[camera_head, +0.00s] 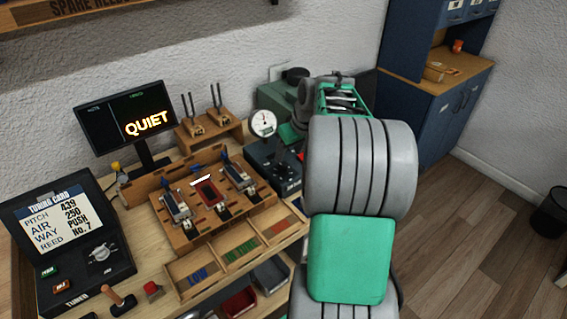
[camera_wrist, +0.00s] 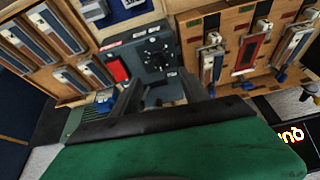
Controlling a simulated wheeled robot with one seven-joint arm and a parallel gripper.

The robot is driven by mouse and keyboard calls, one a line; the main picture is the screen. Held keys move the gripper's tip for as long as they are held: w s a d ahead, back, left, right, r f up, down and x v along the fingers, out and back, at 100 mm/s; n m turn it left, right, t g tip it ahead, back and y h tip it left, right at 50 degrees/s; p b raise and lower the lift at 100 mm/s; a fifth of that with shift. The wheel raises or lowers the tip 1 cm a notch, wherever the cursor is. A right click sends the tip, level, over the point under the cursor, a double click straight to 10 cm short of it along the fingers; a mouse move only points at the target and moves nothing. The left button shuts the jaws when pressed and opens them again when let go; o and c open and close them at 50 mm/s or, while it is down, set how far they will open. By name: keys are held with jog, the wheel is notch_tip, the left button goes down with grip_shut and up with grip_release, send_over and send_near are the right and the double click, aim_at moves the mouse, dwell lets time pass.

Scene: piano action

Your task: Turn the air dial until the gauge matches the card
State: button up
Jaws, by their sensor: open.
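The tuning card (camera_head: 62,215) on the left reads pitch 439, air 250, way push, reed No.7. The round white gauge (camera_head: 263,123) stands on the dark blue-grey air box (camera_head: 262,157); its needle is too small to read. A dark dial (camera_wrist: 157,58) ringed with white marks is on the box's face in the wrist view. My gripper (camera_wrist: 163,92) is open, its two dark fingers spread over the box near the dial, with nothing seen between them. Whether a finger touches the box is unclear. In the head view my arm hides most of the gripper.
A wooden fixture (camera_head: 218,205) with reed holders stands left of the box, with compartment trays (camera_head: 193,277) in front. A monitor (camera_head: 125,118) reading QUIET stands behind. A red part (camera_wrist: 118,69) is beside the dial. Open floor lies at the right.

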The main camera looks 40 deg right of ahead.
aim_at(283, 166)
jog(key=shift+n, duration=0.3)
jog(key=p+x, duration=0.1)
jog(key=x, duration=0.7)
jog(key=shift+s, duration=0.1)
grip_shut()
